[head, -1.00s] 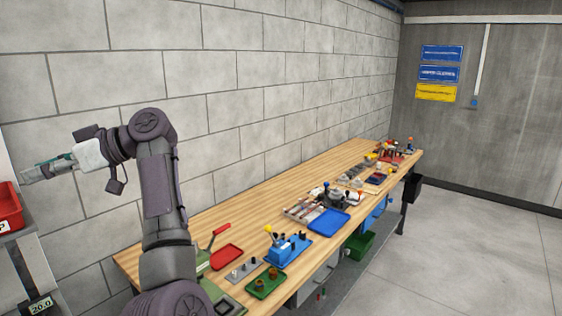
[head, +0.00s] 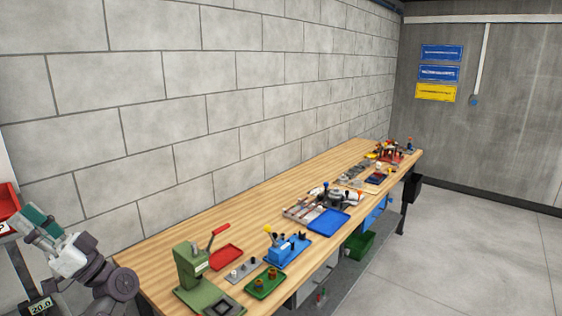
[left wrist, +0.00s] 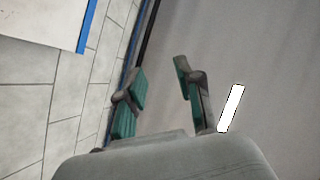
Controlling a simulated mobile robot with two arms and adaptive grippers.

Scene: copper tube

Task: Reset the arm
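My left arm is folded low at the left edge of the head view. Its left gripper (head: 34,219) points up and to the left, in front of the block wall and left of the workbench. In the left wrist view the gripper (left wrist: 160,75) shows two teal-padded fingers standing apart with nothing between them. It touches no object on the bench. My right gripper is not in view.
The wooden workbench (head: 190,243) runs along the wall. It holds a green press (head: 192,268), a red tray (head: 226,258), a blue fixture (head: 287,249), a green tray (head: 266,283) and a blue tray (head: 329,221). A red bin (head: 8,203) stands at the left edge, close to the gripper.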

